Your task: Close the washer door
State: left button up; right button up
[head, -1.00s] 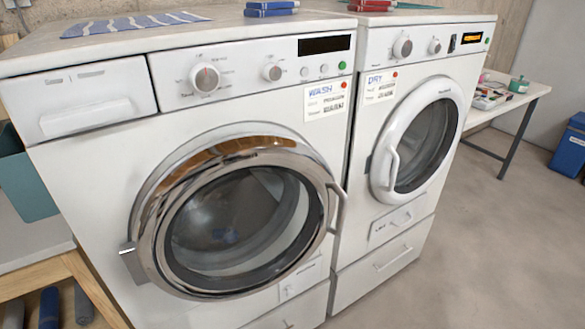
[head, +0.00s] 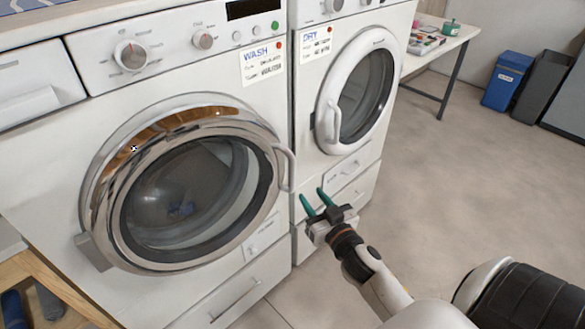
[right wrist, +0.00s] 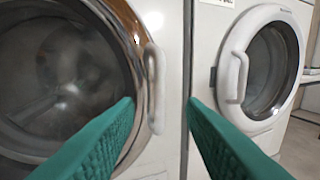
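The washer (head: 60,200) stands at the left with its round door (head: 128,232), a chrome ring around dark glass. The door's ring looks offset from the chrome surround behind it, so it appears slightly ajar. Its hinge (head: 92,250) is at the left and its pale handle (head: 287,166) at the right. My right gripper (head: 312,195) is open and empty, with teal fingers, to the right of and below the handle. In the right wrist view the washer handle (right wrist: 155,88) shows between the spread fingers, nearer the left one; I see no contact. My left gripper is out of view.
The dryer (head: 310,170) stands close on the right with its white-rimmed door (head: 325,90) shut. A side table (head: 440,50) and blue bin (head: 507,80) are farther back right. The floor (head: 450,190) at the right is clear. A wooden stand (head: 45,275) is at lower left.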

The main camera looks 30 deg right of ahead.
aim_at(294, 172)
jog(key=w, duration=0.4)
jog(key=w+d, duration=0.1)
jog(key=w, duration=0.3)
jog(key=w+p, duration=0.1)
jog(key=w, duration=0.2)
jog(key=shift+w+d, duration=0.2)
jog(key=shift+w, duration=0.2)
grip_shut()
